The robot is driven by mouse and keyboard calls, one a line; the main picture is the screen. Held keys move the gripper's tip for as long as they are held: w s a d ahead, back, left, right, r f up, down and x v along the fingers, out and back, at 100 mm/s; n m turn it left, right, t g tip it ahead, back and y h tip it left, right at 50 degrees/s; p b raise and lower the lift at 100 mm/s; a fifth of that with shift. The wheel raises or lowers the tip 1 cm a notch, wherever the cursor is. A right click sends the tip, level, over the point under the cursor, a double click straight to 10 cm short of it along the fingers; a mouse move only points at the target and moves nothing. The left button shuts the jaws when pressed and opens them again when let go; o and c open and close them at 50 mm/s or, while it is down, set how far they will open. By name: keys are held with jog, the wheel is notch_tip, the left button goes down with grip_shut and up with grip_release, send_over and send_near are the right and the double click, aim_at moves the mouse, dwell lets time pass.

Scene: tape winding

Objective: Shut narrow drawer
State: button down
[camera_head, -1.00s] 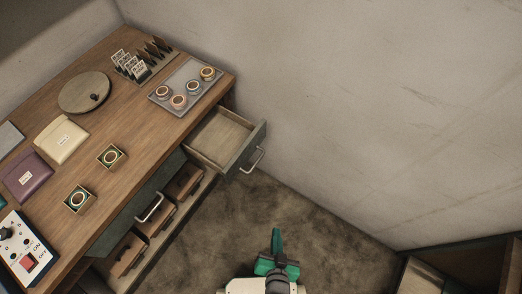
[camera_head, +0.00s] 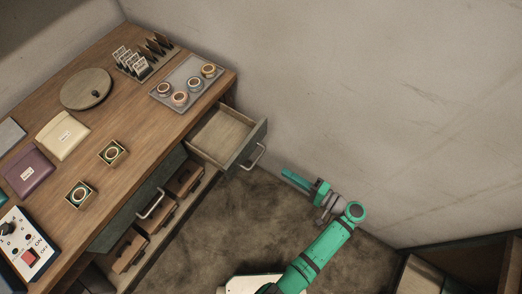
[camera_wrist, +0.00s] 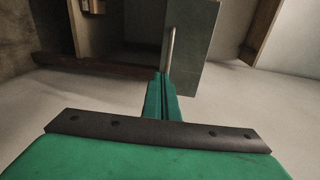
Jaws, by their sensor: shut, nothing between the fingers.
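The narrow drawer (camera_head: 224,135) is pulled out from the right end of the wooden desk, open and empty. Its grey-green front (camera_head: 246,146) carries a silver bar handle (camera_head: 254,158). My gripper (camera_head: 288,174) is shut and empty, to the right of and below the handle in the head view, with a gap between them. In the wrist view my shut fingers (camera_wrist: 162,84) point toward the drawer front (camera_wrist: 193,45) and overlap the lower end of the handle (camera_wrist: 170,48); whether they touch cannot be told there.
The desk (camera_head: 110,180) holds a grey tray of tape rolls (camera_head: 166,101), a round wooden disc (camera_head: 86,89), pouches and a control box (camera_head: 22,247). A wide drawer with a handle (camera_head: 151,205) sits left of the narrow one. A wall stands behind; a shelf is lower right.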

notch_tip(320, 180, up, 3)
jog(key=d+y, duration=0.1)
jog(key=n, duration=0.1)
send_near(253, 146)
jog(key=shift+y, duration=0.3)
jog(key=x, duration=0.4)
jog(key=shift+w+a+f, duration=0.2)
jog(key=shift+a, duration=0.1)
jog(key=shift+x, duration=0.85)
